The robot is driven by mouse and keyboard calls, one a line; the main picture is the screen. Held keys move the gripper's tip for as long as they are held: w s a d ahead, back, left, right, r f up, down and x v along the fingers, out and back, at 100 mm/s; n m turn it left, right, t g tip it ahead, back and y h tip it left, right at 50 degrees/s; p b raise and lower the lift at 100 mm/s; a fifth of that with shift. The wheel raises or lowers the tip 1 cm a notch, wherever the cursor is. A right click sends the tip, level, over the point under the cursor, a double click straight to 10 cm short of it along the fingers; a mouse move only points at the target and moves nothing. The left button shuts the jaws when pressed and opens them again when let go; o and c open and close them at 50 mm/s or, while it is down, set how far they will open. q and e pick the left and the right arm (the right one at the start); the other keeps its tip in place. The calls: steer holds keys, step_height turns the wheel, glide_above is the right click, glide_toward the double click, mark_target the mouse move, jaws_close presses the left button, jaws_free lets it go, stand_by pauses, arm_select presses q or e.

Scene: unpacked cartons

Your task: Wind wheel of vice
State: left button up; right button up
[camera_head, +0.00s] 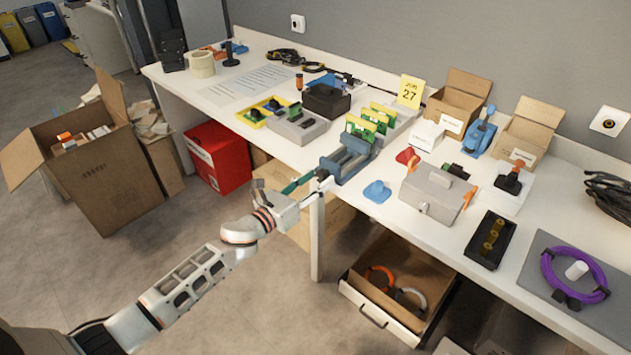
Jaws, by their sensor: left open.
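A blue-grey vice (352,158) stands at the front edge of the white workbench, near the middle of the view. Green boards with yellow edges stand upright just behind it. The wheel on its front side is small and largely covered by my left gripper, so its outline cannot be made out. My left gripper (312,186) comes in from the lower left and is open. Its fingertips are at the front of the vice, at the bench edge. Whether they touch the wheel cannot be told. My right gripper is out of view.
A grey case (430,196) and a blue piece (377,191) lie right of the vice. A grey box (298,126) stands left of it. An open drawer (385,308) juts out below the bench. A large carton (105,180) stands on the floor at left.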

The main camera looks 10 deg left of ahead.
arm_select(q)
steer(key=c, duration=1.1)
